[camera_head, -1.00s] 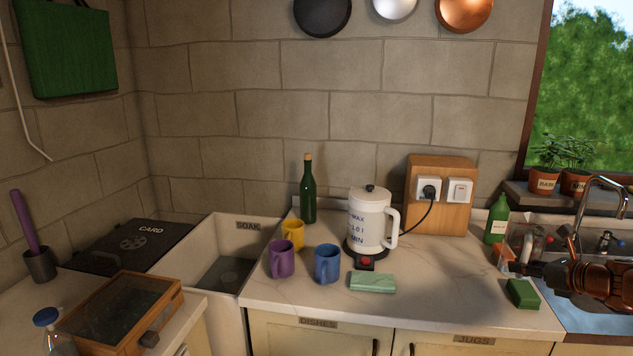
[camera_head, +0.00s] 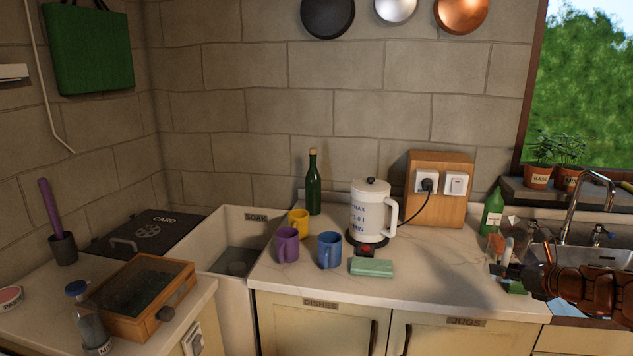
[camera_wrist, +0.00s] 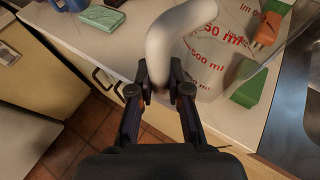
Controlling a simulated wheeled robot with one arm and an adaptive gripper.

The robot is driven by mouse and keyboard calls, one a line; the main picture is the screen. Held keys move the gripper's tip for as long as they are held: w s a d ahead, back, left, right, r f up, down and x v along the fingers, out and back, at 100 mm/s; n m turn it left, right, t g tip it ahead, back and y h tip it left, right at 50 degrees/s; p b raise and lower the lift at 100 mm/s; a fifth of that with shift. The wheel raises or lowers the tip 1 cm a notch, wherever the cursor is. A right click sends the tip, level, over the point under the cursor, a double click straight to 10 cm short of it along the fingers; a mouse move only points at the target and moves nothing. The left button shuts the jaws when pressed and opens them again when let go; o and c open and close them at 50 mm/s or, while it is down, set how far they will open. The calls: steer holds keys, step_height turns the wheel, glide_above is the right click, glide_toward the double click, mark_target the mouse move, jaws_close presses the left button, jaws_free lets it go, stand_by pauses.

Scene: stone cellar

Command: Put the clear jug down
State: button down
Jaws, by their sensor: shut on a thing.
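The clear jug (camera_wrist: 208,52) is see-through with red millilitre markings and a thick pale handle (camera_wrist: 165,45). In the wrist view my gripper (camera_wrist: 160,84) is shut on that handle. The jug's body is to the right of the fingers, over the pale worktop (camera_wrist: 122,42). I cannot tell whether its base touches the worktop. In the head view my arm (camera_head: 595,284) reaches in from the right, and the jug is small and hard to make out beside the sink.
A green block (camera_head: 515,288) lies close by, partly covered. A green bottle (camera_head: 492,212) stands behind, and the sink (camera_head: 590,258) is right. A white kettle (camera_head: 371,212), mugs and a pale green sponge (camera_head: 372,268) stand left. Bare worktop (camera_head: 435,270) lies between.

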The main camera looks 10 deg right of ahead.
steer(key=w+a+m+h, duration=0.3)
steer(key=a, duration=1.4)
steer(key=w+a+r+m+h, duration=0.1)
steer(key=w+a+m+h, duration=0.2)
steer(key=a, duration=1.4)
steer(key=shift+w+a+r+h, duration=0.2)
steer(key=shift+w+a+h, duration=0.15)
steer(key=shift+w+h, duration=0.35)
steer(key=shift+w, duration=0.1)
